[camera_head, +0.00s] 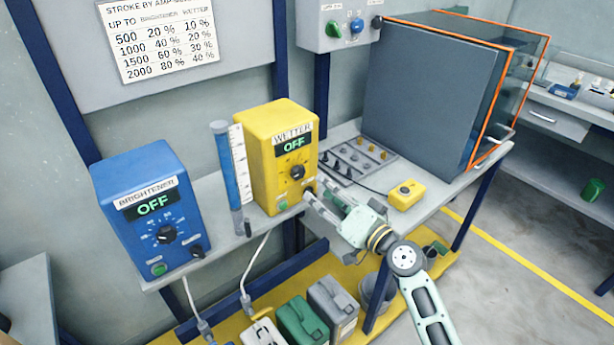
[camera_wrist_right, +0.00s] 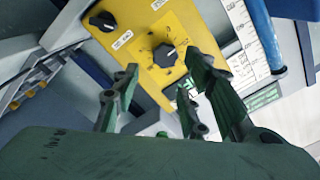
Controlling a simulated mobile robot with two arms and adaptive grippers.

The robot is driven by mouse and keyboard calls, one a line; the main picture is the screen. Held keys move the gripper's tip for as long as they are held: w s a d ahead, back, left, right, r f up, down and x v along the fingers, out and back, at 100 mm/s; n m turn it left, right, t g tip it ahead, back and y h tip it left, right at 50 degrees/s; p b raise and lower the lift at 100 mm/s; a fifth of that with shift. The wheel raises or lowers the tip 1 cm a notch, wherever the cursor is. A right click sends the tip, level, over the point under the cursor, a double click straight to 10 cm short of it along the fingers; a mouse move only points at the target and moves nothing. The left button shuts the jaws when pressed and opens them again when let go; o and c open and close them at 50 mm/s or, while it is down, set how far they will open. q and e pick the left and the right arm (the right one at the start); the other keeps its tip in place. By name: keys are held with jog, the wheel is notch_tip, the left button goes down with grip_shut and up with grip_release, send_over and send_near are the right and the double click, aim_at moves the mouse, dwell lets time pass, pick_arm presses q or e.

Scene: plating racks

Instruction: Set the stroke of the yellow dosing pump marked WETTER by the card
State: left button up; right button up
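The yellow dosing pump (camera_head: 253,158), labelled WETTER, stands on the shelf and its display reads OFF. Its black stroke dial (camera_head: 297,172) sits below the display and also shows in the right wrist view (camera_wrist_right: 165,55). A smaller black knob (camera_wrist_right: 103,20) is on the same face. The card (camera_head: 160,42) on the wall lists WETTER as 10, 20, 30 and 40 % for 500, 1000, 1500 and 2000. My right gripper (camera_head: 318,204) is in front of the pump's lower right. In the wrist view its fingers (camera_wrist_right: 163,88) are apart with nothing between them. My left gripper is out of view.
A blue pump (camera_head: 150,240) marked BRIGHTENER, also OFF, stands left. A blue measuring tube (camera_head: 225,165) is between the pumps. Right are a panel of switches (camera_head: 360,158), a yellow button box (camera_head: 406,194) and a large grey cabinet (camera_head: 430,100). Canisters (camera_head: 303,322) stand below.

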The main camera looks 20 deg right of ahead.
aim_at(302, 176)
jog(key=shift+p+x, duration=0.6)
jog(key=shift+x, duration=3.35)
jog(key=shift+s, duration=0.1)
grip_shut()
jog(key=shift+f+m+b, duration=0.2)
jog(key=shift+m+b, duration=0.15)
jog(key=shift+m, duration=0.55)
grip_release()
jog(key=shift+f, duration=0.15)
jog(key=shift+d, duration=0.1)
